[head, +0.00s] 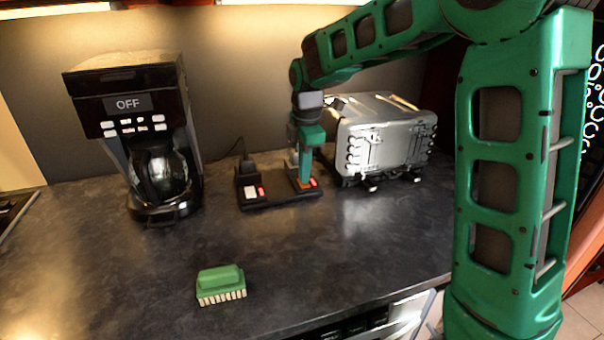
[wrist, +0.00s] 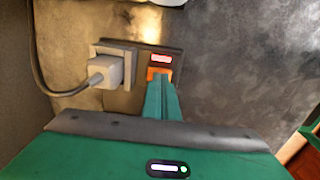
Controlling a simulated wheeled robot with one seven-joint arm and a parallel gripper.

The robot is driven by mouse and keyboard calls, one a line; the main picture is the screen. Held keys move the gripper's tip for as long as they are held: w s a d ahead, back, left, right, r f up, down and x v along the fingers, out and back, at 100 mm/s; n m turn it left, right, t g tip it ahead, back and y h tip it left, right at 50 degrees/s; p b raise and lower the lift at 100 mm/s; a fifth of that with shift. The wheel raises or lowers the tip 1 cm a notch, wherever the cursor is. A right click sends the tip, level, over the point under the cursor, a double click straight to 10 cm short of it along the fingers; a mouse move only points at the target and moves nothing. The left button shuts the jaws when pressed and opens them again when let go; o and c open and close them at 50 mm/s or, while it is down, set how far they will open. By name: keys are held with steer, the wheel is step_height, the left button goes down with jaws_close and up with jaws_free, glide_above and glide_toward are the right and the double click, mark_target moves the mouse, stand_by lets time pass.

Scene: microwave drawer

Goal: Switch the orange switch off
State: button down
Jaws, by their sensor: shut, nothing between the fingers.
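The orange switch (wrist: 157,73) shows in the wrist view at the tips of my gripper (wrist: 161,83), partly covered by them. A red-lit rectangle with pale marks (wrist: 160,59) sits just beyond it. In the head view the orange switch (head: 299,186) lies on the right part of a dark switch panel (head: 275,199) on the counter. My gripper (head: 304,184) is shut and empty, pointing down onto the switch from above. I cannot tell whether the fingertips touch it or are just above.
A grey plug with a cord (wrist: 105,72) sits beside the switch. A silver toaster (head: 385,142) stands close to the right of my gripper. A coffee maker reading OFF (head: 128,103) stands left. A green brush (head: 220,284) lies on the otherwise clear front counter (head: 130,275).

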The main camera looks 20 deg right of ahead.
mark_target(305, 186)
step_height(305, 186, up, 10)
steer(key=s, duration=0.1)
steer(key=shift+f, duration=0.25)
steer(key=shift+w+d, duration=0.2)
steer(key=shift+w, duration=0.35)
steer(key=f, duration=0.6)
steer(key=w+f, duration=0.1)
steer(key=f, duration=0.3)
steer(key=shift+w, duration=0.1)
